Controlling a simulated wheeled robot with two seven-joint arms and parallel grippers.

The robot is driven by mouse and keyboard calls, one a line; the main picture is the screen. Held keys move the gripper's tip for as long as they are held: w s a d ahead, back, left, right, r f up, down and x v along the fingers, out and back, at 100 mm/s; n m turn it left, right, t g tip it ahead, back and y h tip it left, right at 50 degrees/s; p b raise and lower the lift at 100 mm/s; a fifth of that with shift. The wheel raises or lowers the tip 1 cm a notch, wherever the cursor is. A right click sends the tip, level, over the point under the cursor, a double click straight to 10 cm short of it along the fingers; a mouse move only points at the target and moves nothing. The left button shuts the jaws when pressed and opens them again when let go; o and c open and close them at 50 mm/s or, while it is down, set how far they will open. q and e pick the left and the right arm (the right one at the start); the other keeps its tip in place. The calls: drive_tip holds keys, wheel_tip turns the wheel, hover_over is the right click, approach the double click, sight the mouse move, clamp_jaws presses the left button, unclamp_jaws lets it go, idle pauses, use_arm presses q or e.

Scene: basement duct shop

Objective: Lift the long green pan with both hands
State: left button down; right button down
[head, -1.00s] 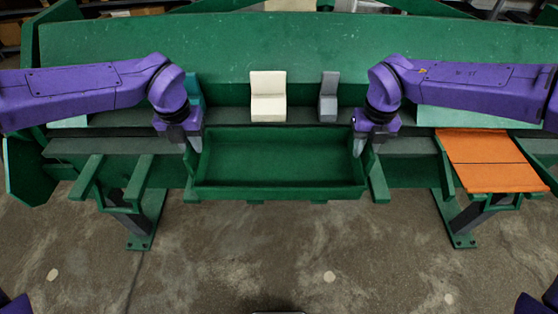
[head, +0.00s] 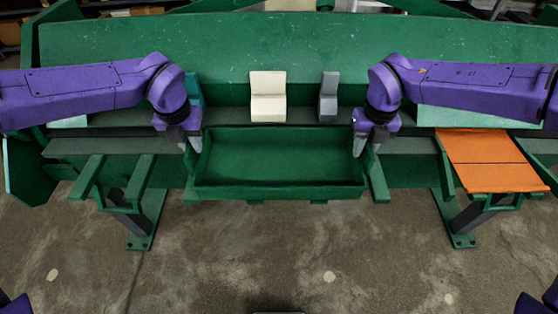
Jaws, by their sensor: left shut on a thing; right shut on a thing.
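The long green pan (head: 278,190) is a shallow, empty rectangular tray at the front middle of the green bench. It looks level. My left gripper (head: 194,146) is shut on the pan's left end wall, pointing down. My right gripper (head: 359,146) is shut on the pan's right end wall, also pointing down. The pan's underside is hidden, so I cannot tell how far it is from the bench below.
Behind the pan stand a cream block (head: 268,97), a grey block (head: 328,97) and a teal block (head: 194,90) partly hidden by my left arm. An orange panel (head: 488,160) lies at the right. The green bench (head: 290,45) slopes up behind. The concrete floor in front is clear.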

use_arm(q)
drive_tip(key=shift+w+a+r, duration=0.1)
drive_tip(key=shift+a+r, duration=0.05)
drive_tip(key=shift+a, duration=0.1)
use_arm(e)
drive_tip(key=shift+d, duration=0.3)
